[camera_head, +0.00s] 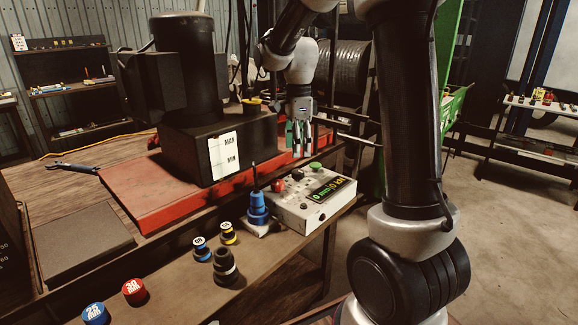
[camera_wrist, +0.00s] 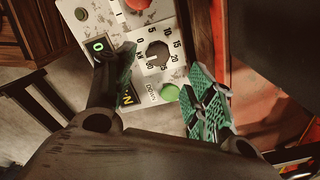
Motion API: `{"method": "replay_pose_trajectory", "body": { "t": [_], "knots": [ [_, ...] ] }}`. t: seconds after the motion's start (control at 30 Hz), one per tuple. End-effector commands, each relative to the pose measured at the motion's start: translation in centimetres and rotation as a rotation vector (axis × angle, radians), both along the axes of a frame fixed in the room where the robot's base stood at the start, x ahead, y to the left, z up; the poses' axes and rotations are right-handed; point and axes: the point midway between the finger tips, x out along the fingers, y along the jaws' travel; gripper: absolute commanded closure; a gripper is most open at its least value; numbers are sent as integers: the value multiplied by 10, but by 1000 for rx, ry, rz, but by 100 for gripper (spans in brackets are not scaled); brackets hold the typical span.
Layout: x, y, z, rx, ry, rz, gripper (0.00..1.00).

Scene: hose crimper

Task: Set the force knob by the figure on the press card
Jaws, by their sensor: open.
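The force knob is a dark round knob (camera_wrist: 157,51) on a white dial plate with printed figures up to 30, on the worn white control box (camera_head: 300,209). It also shows small in the head view (camera_head: 298,174). My gripper (camera_head: 299,150) is open and empty above the box. In the wrist view its fingers (camera_wrist: 160,66) stand on either side of the knob, apart from it. A white card (camera_head: 223,155) marked MAX and MIN is on the black press; I cannot tell whether it is the press card, and no force figure is readable on it.
The box has a red button (camera_wrist: 137,4), a green button (camera_wrist: 170,92) and a lit display (camera_head: 328,190). Colored caps and a black fitting (camera_head: 226,268) stand on the bench. The black press (camera_head: 215,140) rises behind.

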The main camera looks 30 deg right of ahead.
Motion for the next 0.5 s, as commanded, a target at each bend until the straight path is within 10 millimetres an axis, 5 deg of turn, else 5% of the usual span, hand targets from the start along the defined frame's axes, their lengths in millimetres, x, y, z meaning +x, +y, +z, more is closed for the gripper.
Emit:
{"method": "replay_pose_trajectory", "body": {
  "t": [0.27,0.5],
  "knots": [
    [-1,0,-4,0,4,-194,45],
    [-2,0,-41,0,8,-200,45]
  ]
}}
